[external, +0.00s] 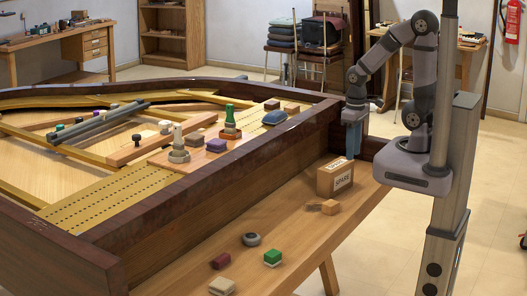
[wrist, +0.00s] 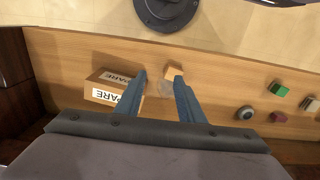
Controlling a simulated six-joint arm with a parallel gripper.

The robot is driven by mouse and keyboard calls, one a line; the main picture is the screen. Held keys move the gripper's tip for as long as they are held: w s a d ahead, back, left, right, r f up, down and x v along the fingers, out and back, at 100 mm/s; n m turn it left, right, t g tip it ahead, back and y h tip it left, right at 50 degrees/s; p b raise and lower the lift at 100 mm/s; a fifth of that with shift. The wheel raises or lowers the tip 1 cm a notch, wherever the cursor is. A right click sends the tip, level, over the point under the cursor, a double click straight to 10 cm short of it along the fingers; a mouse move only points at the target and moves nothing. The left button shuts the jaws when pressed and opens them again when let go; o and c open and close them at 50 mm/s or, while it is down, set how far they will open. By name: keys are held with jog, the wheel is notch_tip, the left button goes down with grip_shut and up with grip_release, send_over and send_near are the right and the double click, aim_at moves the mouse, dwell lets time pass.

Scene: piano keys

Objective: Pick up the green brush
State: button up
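The green brush (external: 272,256) looks like a small green block on a pale base. It lies on the wooden shelf in front of the piano, near the front in the external view. In the wrist view it shows at the right (wrist: 278,88), well apart from my fingers. My gripper (external: 351,140) is above the far end of the shelf, behind the cardboard box. In the wrist view its two blue fingers (wrist: 158,95) are spread apart with nothing held between them. No part of the brush is hidden by my gripper.
A cardboard box marked SPARE (external: 335,178) and a small wooden block (external: 330,207) stand near my gripper. A dark round piece (external: 251,239), a dark red block (external: 221,261) and a beige block (external: 222,286) lie around the brush. The piano's raised rim (external: 200,175) borders the shelf.

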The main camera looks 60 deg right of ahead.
aim_at(233, 109)
jog(key=w+a+r+m+t, duration=0.1)
jog(key=w+a+r+t, duration=0.1)
jog(key=w, duration=0.7)
jog(key=w+a+r+t+y, duration=0.1)
jog(key=w+a+r+t, duration=0.1)
jog(key=w+a+t, duration=0.3)
jog(key=w+a+r+m+t+y, duration=0.1)
jog(key=w+a, duration=0.4)
jog(key=w, duration=0.9)
jog(key=shift+a+r+m+t, duration=0.15)
jog(key=shift+r+t, duration=0.1)
jog(key=shift+t, duration=0.45)
jog(key=shift+a+r+m+t, duration=0.15)
jog(key=shift+r+t, duration=0.1)
jog(key=shift+t, duration=0.45)
jog(key=shift+w+d+r+n+t+h+b, duration=0.2)
jog(key=shift+w+r+n+t+h, duration=0.35)
jog(key=shift+w+t, duration=1.1)
jog(key=shift+w+d+r+n+t+h+b, duration=0.25)
jog(key=shift+w+r+t, duration=0.5)
jog(key=shift+w, duration=1.75)
jog(key=shift+w+d+r+n+t+h+b, duration=0.15)
jog(key=shift+w+r+n+t, duration=0.4)
jog(key=shift+w+t, duration=1.1)
jog(key=shift+w+g, duration=0.45)
